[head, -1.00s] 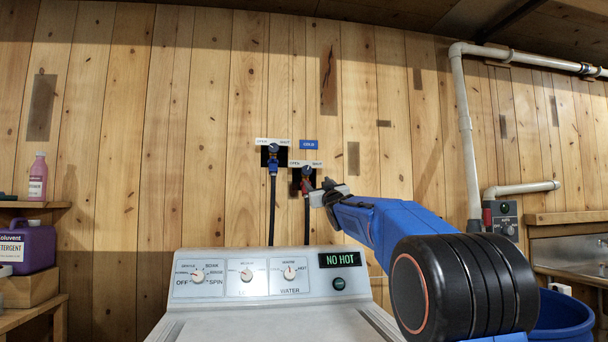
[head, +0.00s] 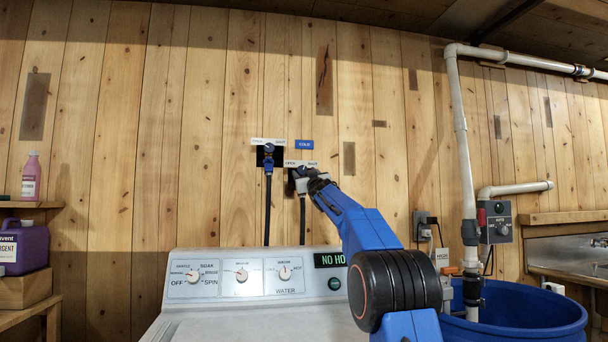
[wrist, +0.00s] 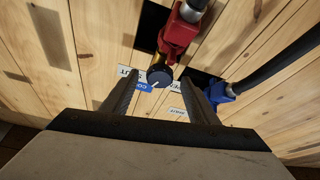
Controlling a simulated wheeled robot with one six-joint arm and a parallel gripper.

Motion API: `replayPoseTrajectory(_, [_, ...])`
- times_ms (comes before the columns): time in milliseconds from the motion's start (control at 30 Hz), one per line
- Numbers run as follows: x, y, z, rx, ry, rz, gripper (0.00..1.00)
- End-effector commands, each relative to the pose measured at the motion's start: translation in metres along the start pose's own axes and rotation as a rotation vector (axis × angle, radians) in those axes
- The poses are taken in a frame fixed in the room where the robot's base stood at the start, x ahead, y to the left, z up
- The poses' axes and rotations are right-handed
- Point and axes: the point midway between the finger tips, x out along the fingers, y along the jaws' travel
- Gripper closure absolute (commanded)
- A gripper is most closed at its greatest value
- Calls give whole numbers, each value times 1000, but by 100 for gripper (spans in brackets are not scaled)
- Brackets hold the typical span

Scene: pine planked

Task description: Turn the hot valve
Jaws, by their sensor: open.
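Two valves are on the pine wall. The right one has a red body (wrist: 178,35) and a dark round knob (wrist: 160,76) in the wrist view; in the head view my gripper mostly hides it. Its white OPEN/SHUT plate (head: 293,163) shows above it. A blue COLD label (head: 304,145) is above that plate. The left valve is blue (head: 268,160), with its own plate (head: 269,142). My gripper (wrist: 160,77) is open, its two fingers on either side of the red valve's knob. I cannot tell whether they touch it.
A washer's white control panel (head: 240,273) stands below the valves; my arm partly covers its display (head: 328,260). Dark hoses (head: 267,215) hang from the valves. A blue tub (head: 535,315) and white pipe (head: 459,120) are at right. A shelf with bottles is at left.

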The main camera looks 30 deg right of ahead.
Motion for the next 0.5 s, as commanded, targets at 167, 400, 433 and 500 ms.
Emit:
replayPoseTrajectory(167, [11,0,0,0,0,1,46])
replayPoseTrajectory(400, [15,0,1,0,0,2,46])
replayPoseTrajectory(433, [15,0,0,0,0,2,46])
replayPoseTrajectory(500, [15,0,0,0,0,2,46])
